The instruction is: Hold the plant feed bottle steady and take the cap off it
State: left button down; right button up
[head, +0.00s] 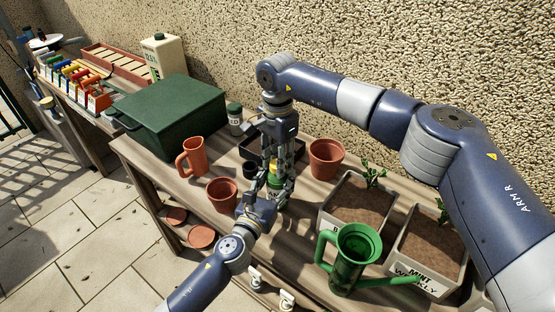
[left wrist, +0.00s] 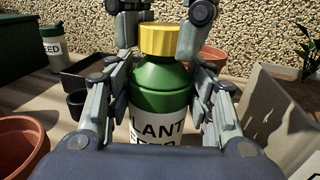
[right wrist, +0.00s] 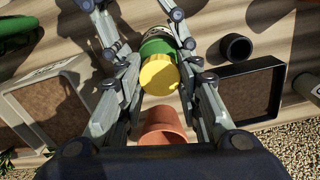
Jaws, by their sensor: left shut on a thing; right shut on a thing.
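The plant feed bottle (left wrist: 160,95) stands upright, green with a white label and a yellow cap (left wrist: 158,41). The cap sits on the bottle's neck. My left gripper (head: 274,188) comes in low from the front and is shut on the bottle, a finger on each side. My right gripper (head: 272,158) reaches down from above and is shut on the cap. In the right wrist view the cap (right wrist: 159,75) shows between its fingers, with the bottle's green shoulder (right wrist: 160,46) behind. In the head view the fingers hide most of the bottle.
Terracotta pots (head: 325,158) (head: 222,194) stand close on both sides. A black tray (left wrist: 92,73) and small black pot (right wrist: 235,47) are behind. A green watering can (head: 352,258) and planters (head: 365,200) are to the right. A green box (head: 175,115) stands left.

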jog(key=n, duration=0.6)
jog(key=shift+d+n, duration=0.1)
jog(key=shift+n, duration=0.2)
jog(key=shift+r, duration=0.2)
jog(key=shift+r, duration=0.95)
jog(key=shift+r, duration=0.1)
jog(key=shift+r, duration=1.9)
pick_arm(q)
jog(key=c, duration=0.6)
grip_release()
jog(key=shift+c, duration=0.2)
jog(key=shift+s, duration=0.1)
